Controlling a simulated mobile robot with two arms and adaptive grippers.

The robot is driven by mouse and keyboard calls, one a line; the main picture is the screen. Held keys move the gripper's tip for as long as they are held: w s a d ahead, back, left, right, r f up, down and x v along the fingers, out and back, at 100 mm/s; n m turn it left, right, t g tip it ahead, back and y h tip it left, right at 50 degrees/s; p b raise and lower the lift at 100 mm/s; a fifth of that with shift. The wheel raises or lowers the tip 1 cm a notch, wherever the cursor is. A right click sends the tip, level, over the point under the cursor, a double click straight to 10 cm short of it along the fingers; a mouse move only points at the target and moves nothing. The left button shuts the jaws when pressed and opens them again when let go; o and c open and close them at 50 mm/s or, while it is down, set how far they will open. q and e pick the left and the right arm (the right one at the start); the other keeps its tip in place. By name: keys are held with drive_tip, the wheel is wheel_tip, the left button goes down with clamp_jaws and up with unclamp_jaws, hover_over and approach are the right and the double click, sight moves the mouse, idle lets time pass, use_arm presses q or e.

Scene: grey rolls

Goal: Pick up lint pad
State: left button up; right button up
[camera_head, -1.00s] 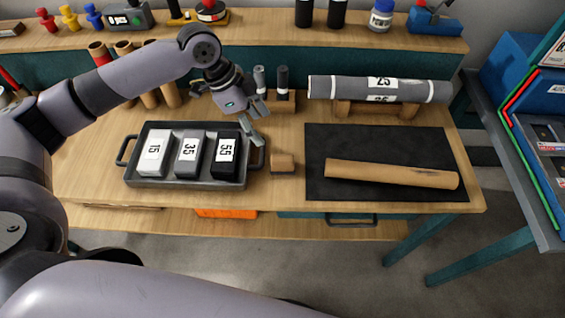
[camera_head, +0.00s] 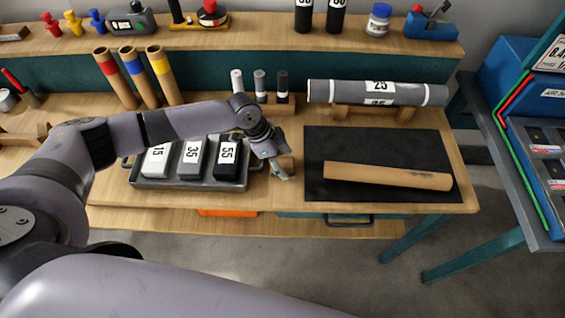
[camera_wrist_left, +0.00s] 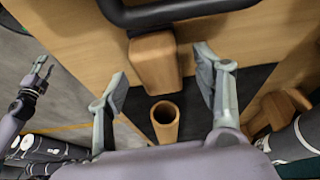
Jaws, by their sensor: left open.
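The lint pad appears to be the small wooden block (camera_wrist_left: 154,62) on the bench, between the tray and the black mat. In the head view it is partly hidden behind my left gripper (camera_head: 280,168). In the left wrist view, my left gripper's fingers stand wide apart and empty, with the block lying beyond and between their tips. I cannot tell that either finger touches it. My right gripper (camera_wrist_left: 40,68) shows small at the left edge of the left wrist view, its fingers apart and empty, away from the block.
A dark tray (camera_head: 190,184) holding numbered blocks stands left of my left gripper. A black mat (camera_head: 395,195) with a tan tube (camera_head: 388,176) lies to the right. Behind are a grey roll (camera_head: 340,91) on a wooden cradle and several small upright cylinders.

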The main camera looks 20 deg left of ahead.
use_arm(q)
drive_tip(key=shift+x, duration=0.8)
drive_tip(key=shift+c, duration=0.3)
drive_tip(key=c, duration=1.2)
